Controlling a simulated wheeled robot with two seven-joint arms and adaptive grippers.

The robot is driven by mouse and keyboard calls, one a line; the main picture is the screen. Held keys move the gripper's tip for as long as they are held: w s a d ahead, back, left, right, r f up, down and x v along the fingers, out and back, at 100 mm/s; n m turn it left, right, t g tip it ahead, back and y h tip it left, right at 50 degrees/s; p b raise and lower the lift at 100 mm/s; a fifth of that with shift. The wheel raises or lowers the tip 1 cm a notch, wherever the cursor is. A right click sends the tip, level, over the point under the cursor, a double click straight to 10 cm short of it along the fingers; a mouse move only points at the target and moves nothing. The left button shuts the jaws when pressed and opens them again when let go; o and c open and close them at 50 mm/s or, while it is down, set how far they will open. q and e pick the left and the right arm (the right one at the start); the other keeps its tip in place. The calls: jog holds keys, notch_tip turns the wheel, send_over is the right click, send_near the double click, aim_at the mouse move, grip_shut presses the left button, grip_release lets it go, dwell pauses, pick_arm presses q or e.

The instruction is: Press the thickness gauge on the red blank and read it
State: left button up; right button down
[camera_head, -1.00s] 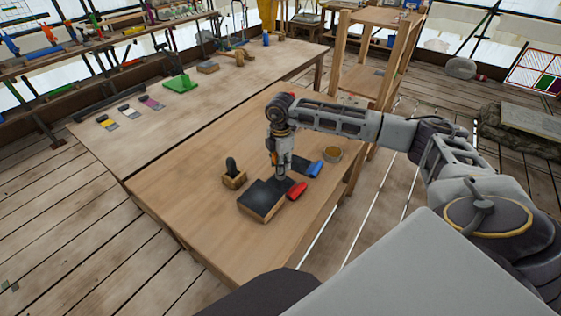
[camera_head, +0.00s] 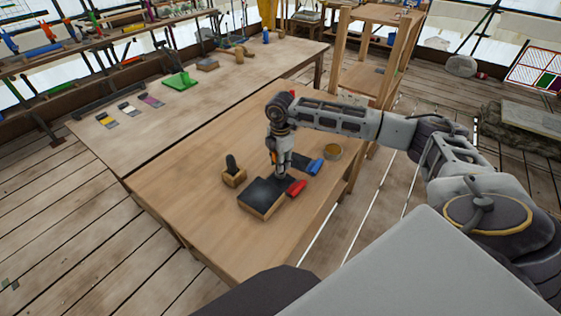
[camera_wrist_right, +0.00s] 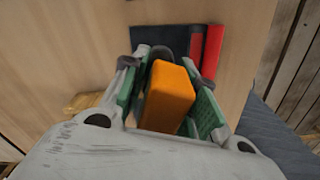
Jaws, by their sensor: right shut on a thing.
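My right gripper (camera_head: 283,174) points down over the front table, at the far edge of a dark-topped wooden block (camera_head: 262,200). In the right wrist view, its green-padded fingers (camera_wrist_right: 168,108) are shut on an orange block-shaped body (camera_wrist_right: 169,94), seemingly the thickness gauge. The red blank (camera_head: 296,187) lies just right of the fingertips, beside the dark-topped block. In the wrist view it shows as a red bar (camera_wrist_right: 213,48) beyond the gauge, beside a dark surface (camera_wrist_right: 150,36). The gauge's lower end is hidden, so contact with the blank and any reading cannot be told. My left gripper is not in view.
A blue piece (camera_head: 315,166) and a round yellowish dish (camera_head: 332,153) lie right of the gripper. A small wooden block with a dark knob (camera_head: 232,171) stands to its left. The table's left part is clear. A wooden frame (camera_head: 388,62) stands behind.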

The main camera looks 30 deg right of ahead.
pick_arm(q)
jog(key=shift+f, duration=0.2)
pick_arm(e)
jog(key=shift+f, duration=0.3)
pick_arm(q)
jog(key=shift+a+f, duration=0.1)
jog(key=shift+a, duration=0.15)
pick_arm(e)
jog(key=shift+f, duration=0.15)
pick_arm(q)
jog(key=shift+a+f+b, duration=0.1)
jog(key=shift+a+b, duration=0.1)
jog(key=shift+b, duration=0.15)
pick_arm(e)
jog(key=shift+f, duration=0.2)
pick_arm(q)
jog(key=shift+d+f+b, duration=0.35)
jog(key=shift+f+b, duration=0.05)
pick_arm(e)
jog(key=shift+f, duration=0.6)
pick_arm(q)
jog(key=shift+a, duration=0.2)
pick_arm(e)
jog(key=shift+f, duration=0.1)
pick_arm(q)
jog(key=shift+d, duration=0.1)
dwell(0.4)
